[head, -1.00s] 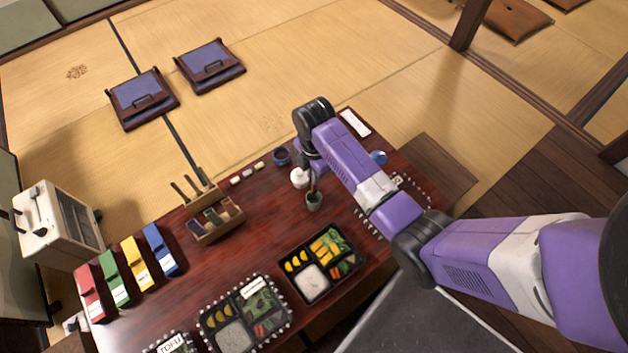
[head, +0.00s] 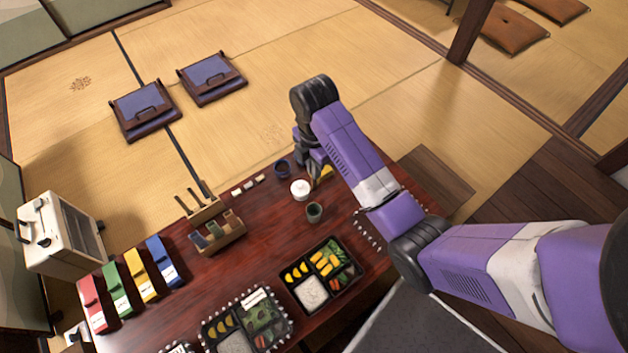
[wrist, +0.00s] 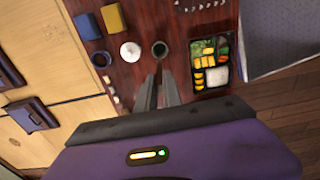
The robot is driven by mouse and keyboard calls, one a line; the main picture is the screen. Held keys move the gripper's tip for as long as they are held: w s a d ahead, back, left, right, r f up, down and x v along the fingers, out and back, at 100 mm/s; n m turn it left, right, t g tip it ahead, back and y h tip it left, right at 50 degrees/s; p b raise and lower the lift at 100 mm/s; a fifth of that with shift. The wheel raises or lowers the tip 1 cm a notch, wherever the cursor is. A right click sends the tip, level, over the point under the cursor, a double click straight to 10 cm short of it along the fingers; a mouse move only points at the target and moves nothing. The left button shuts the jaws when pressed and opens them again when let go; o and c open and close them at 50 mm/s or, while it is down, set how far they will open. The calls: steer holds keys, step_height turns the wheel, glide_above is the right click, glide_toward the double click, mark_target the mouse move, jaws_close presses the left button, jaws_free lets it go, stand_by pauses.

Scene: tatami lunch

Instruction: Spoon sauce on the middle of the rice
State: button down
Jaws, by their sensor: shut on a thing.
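A black lunch tray (head: 343,294) stands on the red-brown table. White rice (head: 311,293) fills its near-left compartment, beside yellow slices, yellow pieces and greens. The rice also shows in the wrist view (wrist: 218,75). A small dark green cup (head: 314,212) stands behind the tray; the wrist view shows it just beyond my fingers (wrist: 160,49). My gripper (wrist: 158,86) is shut on a thin, dark thing (wrist: 158,70), likely the spoon's handle. It is above the table near the green cup. The spoon's bowl and any sauce on it cannot be made out.
A white round pot (head: 299,190) and a dark blue cup (head: 282,168) stand close to my gripper. A wooden rack (head: 222,237) stands left of the green cup. A second tray with a beaded border (head: 204,330) is at the front. Bare table lies between cup and rack.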

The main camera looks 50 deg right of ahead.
stand_by(0.4)
steer(key=shift+a+f, duration=0.15)
steer(key=w+d+f+t+b, duration=0.25)
steer(key=w+f+b, duration=0.3)
steer(key=w, duration=0.35)
steer(key=w+d+f+t+b, duration=0.25)
steer(key=w+f+b, duration=0.3)
steer(key=w, duration=0.35)
steer(key=shift+g+h, duration=0.4)
steer(key=shift+g, duration=0.1)
steer(key=f+b, duration=0.3)
steer(key=b, duration=0.1)
steer(key=f+b, duration=0.2)
steer(key=shift+s+d+f+b, duration=0.1)
steer(key=shift+d+f+b, duration=0.15)
steer(key=shift+f+b, duration=0.15)
steer(key=shift+f, duration=0.5)
steer(key=shift+s+f, duration=0.1)
steer(key=shift+f, duration=0.05)
stand_by(1.3)
